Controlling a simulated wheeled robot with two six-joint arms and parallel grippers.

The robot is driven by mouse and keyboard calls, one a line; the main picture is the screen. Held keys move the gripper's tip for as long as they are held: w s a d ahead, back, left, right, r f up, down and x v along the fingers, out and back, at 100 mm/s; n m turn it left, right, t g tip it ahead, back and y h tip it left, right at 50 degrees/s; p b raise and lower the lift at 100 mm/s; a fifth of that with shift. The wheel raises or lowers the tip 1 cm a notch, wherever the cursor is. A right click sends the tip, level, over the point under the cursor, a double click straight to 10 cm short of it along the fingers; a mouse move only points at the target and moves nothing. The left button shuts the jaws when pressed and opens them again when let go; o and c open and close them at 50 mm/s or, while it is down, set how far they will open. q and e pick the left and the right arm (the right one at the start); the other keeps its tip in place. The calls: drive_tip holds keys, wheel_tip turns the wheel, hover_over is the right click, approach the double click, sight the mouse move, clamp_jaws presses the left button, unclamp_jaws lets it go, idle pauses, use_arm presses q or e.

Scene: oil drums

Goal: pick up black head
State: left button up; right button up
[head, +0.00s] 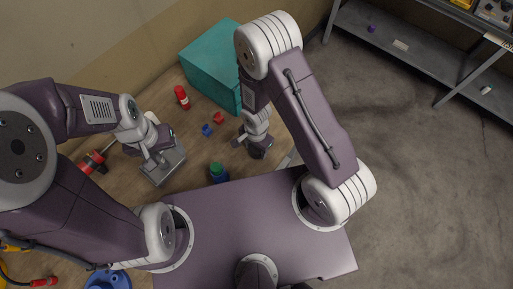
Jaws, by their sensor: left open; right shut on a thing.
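My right gripper (256,146) points down over the wooden surface, right of the small coloured pieces. It is shut on a small dark thing (257,154), which looks like the black head; the fingers and wrist hide most of it. I cannot tell whether it touches the surface. My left gripper (158,160) is open over a grey metal tray (172,172) on the left, with its fingers pointing down.
A teal box (207,68) stands behind. A red bottle (181,97), a red piece (218,118), a blue piece (207,130) and a green-and-blue object (217,172) lie between the arms. A red-and-black object (95,161) is left. Grey shelving (425,65) stands right.

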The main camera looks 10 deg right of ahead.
wheel_tip(320, 180, up, 4)
drive_tip(key=p, duration=0.3)
drive_tip(key=shift+s+d+b, duration=0.15)
drive_tip(key=shift+d+b, duration=0.6)
drive_tip(key=shift+d, duration=0.2)
use_arm(q)
wheel_tip(320, 180, up, 5)
drive_tip(key=p, duration=0.2)
drive_tip(key=shift+p, duration=0.3)
use_arm(e)
drive_tip(key=s+d+r, duration=0.2)
drive_tip(key=d+r, duration=0.4)
drive_tip(key=d, duration=0.3)
drive_tip(key=shift+d, duration=0.3)
drive_tip(key=shift+f, duration=0.1)
drive_tip(key=shift+s, duration=0.1)
